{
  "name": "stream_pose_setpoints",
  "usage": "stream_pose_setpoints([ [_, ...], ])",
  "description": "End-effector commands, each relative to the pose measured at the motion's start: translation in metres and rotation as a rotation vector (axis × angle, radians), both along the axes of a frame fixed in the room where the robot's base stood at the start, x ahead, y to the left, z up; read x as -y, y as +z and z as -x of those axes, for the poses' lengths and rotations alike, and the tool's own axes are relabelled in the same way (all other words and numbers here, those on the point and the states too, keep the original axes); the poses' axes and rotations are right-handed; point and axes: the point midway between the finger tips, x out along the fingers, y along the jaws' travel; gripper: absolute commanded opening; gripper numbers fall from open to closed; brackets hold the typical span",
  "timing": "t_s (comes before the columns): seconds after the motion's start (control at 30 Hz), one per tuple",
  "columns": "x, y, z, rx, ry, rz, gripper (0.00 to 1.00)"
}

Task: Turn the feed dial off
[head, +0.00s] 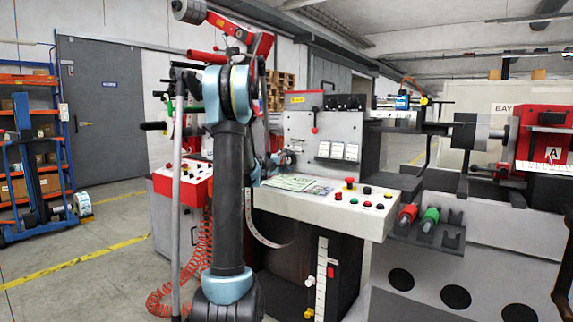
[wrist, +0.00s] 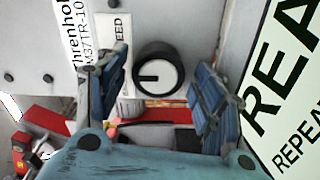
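The feed dial (wrist: 158,74) shows in the wrist view, a round knob with a black rim, a pale face and a dark pointer line toward the left. It is on a light grey panel, beside a partly hidden label (wrist: 120,32) on which "EED" reads. My gripper (wrist: 161,66) is open, with one blue-grey finger left of the dial and one right of it. Gaps show between the fingers and the dial, so neither appears to touch it. In the head view my gripper (head: 277,162) is small beside the grey machine panel, and I cannot make out the dial there.
A large sign (wrist: 285,100) with "REA" and "REPEA" fills the wrist view's right side. A red part (wrist: 160,112) lies below the dial. In the head view, a button console (head: 330,207) juts out below the panel, and a red coiled hose (head: 190,275) hangs at left.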

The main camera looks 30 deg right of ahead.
Motion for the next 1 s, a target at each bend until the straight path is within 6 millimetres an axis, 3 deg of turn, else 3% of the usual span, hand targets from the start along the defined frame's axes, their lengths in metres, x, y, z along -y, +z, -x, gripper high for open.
stream_pose_setpoints([
  [0.37, -0.007, 0.001, 0.004, -0.001, -0.002, 0.001, 0.62],
  [0.8, -0.08, 0.0, 0.032, -0.001, 0.001, 0.001, 0.62],
  [1.0, -0.103, -0.001, 0.041, -0.001, 0.0, 0.0, 0.62],
])
